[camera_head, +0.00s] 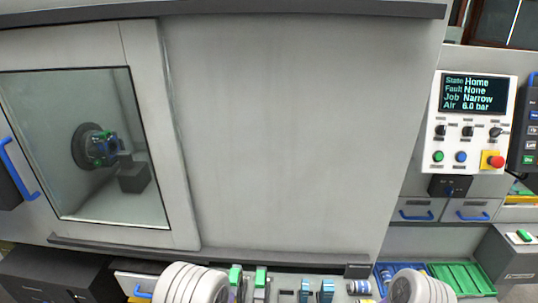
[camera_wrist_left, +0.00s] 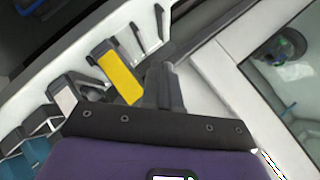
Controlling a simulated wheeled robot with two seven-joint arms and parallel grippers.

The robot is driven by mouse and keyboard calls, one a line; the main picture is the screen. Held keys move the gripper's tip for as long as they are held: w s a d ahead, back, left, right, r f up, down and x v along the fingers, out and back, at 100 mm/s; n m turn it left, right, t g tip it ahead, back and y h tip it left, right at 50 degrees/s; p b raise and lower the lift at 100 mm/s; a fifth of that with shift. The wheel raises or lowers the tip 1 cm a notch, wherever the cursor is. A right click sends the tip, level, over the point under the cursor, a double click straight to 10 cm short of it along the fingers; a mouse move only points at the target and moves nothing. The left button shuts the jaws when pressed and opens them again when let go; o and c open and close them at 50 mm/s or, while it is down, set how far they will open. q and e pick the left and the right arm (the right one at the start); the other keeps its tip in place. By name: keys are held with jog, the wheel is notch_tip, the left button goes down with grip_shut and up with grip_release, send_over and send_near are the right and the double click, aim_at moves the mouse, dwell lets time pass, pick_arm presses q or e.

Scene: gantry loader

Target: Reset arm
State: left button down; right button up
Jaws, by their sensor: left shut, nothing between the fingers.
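My left gripper (camera_wrist_left: 163,80) shows in the left wrist view, its grey fingers shut and empty beyond a black bar and purple housing. It is close to the machine front, with the glazed door at the right of that view. In the head view my left arm (camera_head: 190,284) shows only as a white ribbed link at the bottom edge. My right arm (camera_head: 415,288) shows likewise further right. Both grippers are out of the head view.
The machine door (camera_head: 182,150) has a window (camera_head: 105,195) with a chuck (camera_head: 97,147) behind it. A control panel (camera_head: 473,122) reads Home, Fault None, Job Narrow, 6.0 bar. Green tray (camera_head: 462,279) and blue tray (camera_head: 385,272) lie lower right. A yellow piece (camera_wrist_left: 121,72) is beside my left fingers.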

pick_arm(q)
jog(key=s+f+n+g+h, duration=0.35)
jog(key=s+f, duration=0.25)
jog(key=f, duration=0.3)
jog(key=s+d+f+n+g+h, duration=0.2)
jog(key=s+d+g, duration=0.1)
jog(key=s, duration=0.4)
jog(key=s+d+f+n+g+h, duration=0.2)
jog(key=s+d+n+g+h, duration=0.1)
jog(key=s, duration=0.4)
jog(key=shift+d+n+h, duration=0.3)
jog(key=shift+n+h, duration=0.05)
